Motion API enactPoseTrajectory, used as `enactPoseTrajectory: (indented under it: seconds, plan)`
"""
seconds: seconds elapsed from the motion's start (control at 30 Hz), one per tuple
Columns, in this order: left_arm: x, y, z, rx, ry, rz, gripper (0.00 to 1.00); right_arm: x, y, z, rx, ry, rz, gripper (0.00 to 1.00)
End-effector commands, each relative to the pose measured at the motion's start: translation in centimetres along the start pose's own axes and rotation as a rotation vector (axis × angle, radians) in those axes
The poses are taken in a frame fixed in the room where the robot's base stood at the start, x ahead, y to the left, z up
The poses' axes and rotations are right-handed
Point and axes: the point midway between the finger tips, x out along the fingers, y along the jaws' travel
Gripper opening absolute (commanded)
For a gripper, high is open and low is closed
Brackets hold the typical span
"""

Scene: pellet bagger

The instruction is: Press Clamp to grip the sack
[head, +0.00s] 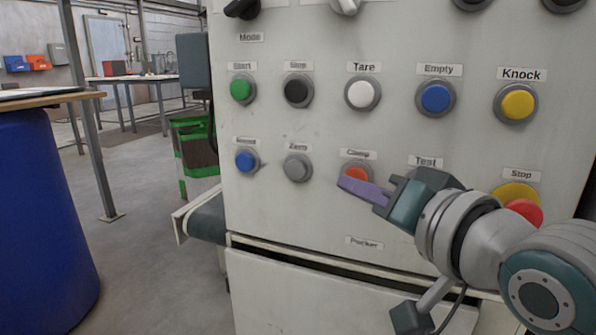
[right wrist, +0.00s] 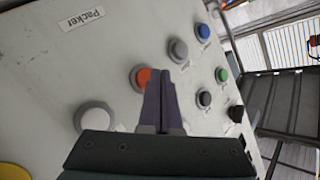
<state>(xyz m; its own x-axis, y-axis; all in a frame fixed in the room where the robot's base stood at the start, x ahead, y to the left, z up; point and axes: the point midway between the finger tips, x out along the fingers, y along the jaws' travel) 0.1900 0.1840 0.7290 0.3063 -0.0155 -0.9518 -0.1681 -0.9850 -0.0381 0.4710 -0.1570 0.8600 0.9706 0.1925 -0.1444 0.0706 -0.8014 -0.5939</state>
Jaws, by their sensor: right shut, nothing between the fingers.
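The Clamp button (head: 357,171) is an orange-red button in a grey ring under its label, in the lower button row of the white panel. Its lower part is hidden behind my right gripper (head: 343,186) in the head view. My right gripper is shut and empty, with its purple fingers pointing at the panel just below the button. In the right wrist view the orange button (right wrist: 141,76) shows just left of the closed fingertips (right wrist: 161,72). I cannot tell whether the fingertips touch it. My left gripper is not in view.
Beside Clamp are the grey Zero button (head: 297,168) and, right, the Test label (head: 425,161), whose button my gripper hides in the head view. The red Stop button (head: 524,212) sits near my wrist. A blue drum (head: 45,215) stands at left; floor between is clear.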

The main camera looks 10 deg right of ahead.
Motion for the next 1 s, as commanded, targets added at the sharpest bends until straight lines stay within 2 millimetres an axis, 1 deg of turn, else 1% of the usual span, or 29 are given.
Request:
enactPoseTrajectory:
  seconds: [0.03,0.37,0.6,0.8,1.0]
  plan:
    - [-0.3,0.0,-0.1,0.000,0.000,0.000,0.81,-0.2,-0.2,0.0,0.001,-0.001,0.001,0.00]
    - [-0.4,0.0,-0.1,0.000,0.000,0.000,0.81,-0.4,-0.3,0.2,0.000,0.000,0.000,0.00]
    - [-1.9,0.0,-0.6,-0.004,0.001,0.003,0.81,-2.1,-1.7,1.3,0.003,-0.002,0.000,0.00]
    - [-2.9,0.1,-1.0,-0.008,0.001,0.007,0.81,-3.6,-2.8,2.5,0.004,-0.003,0.000,0.00]
    - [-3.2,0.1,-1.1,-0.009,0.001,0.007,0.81,-4.4,-3.2,3.1,0.000,0.000,0.000,0.00]
